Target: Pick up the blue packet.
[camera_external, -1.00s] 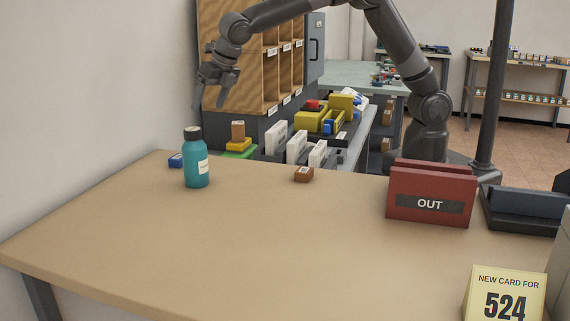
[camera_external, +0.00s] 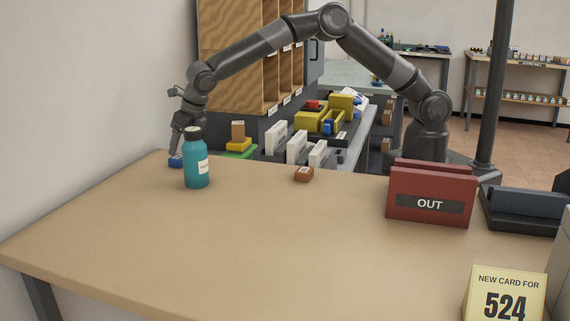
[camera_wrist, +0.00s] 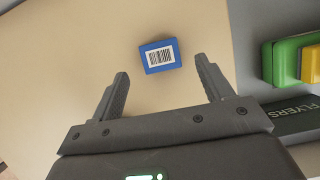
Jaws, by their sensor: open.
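The blue packet (camera_wrist: 160,56) lies flat on the tan table (camera_wrist: 70,80), with a white barcode label facing up in the wrist view. In the external view the blue packet (camera_external: 175,161) is near the table's far left corner, partly hidden behind the teal bottle. My gripper (camera_wrist: 165,80) is open and empty. Its fingers point toward the packet, which lies just beyond the fingertips and roughly midway between them. In the external view my gripper (camera_external: 177,152) is low at the packet, partly behind the bottle; I cannot tell from there whether it touches.
A teal bottle (camera_external: 196,165) stands close beside the packet. A brown box (camera_external: 303,174) and a red OUT holder (camera_external: 430,196) are farther right on the table. A green item (camera_wrist: 292,62) and a FLYERS bin (camera_wrist: 295,115) lie right in the wrist view.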

